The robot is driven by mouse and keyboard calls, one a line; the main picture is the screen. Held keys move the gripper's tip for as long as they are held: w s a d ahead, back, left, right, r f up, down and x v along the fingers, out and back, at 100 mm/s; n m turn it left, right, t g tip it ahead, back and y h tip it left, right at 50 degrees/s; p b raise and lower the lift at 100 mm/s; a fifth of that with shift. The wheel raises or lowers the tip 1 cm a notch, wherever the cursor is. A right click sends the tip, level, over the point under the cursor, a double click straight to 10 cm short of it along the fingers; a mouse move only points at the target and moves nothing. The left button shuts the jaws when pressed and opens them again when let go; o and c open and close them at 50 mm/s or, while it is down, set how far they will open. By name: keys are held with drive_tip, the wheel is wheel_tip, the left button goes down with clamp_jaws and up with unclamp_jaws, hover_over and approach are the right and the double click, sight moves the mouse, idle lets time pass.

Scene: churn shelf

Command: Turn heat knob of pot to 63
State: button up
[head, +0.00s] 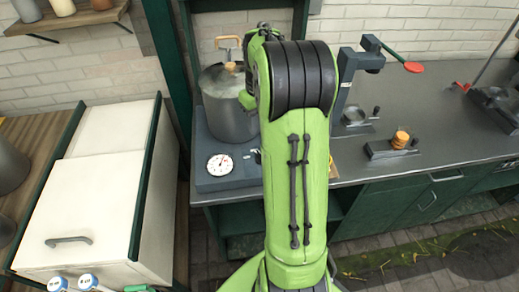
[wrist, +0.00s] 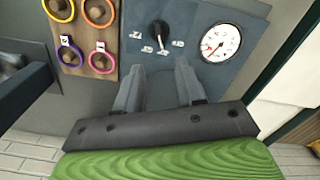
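The pot (head: 229,118) is grey metal with a handled lid and stands on a dark blue-grey heater base (head: 212,183). In the wrist view the black heat knob (wrist: 158,33) sits on the base's front panel (wrist: 190,18), with small white labels around it too small to read. A round white gauge (wrist: 220,42) with a red needle is right of the knob; it also shows in the head view (head: 220,164). My gripper (wrist: 158,67) is open, with nothing between its fingers. Its tips point at the panel, just below the knob in the picture. My arm hides the knob in the head view.
A wooden board with coloured rings (wrist: 92,42) is left of the panel in the wrist view. A grey press-like stand (head: 347,88) and a small device with an orange stack (head: 400,140) stand on the counter. A white chest (head: 95,190) is at left.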

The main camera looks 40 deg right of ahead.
wheel_tip(320, 180, down, 12)
drive_tip(key=shift+r+b, duration=0.1)
drive_tip(key=shift+b, duration=0.85)
drive_tip(key=shift+c, duration=0.3)
clamp_jaws()
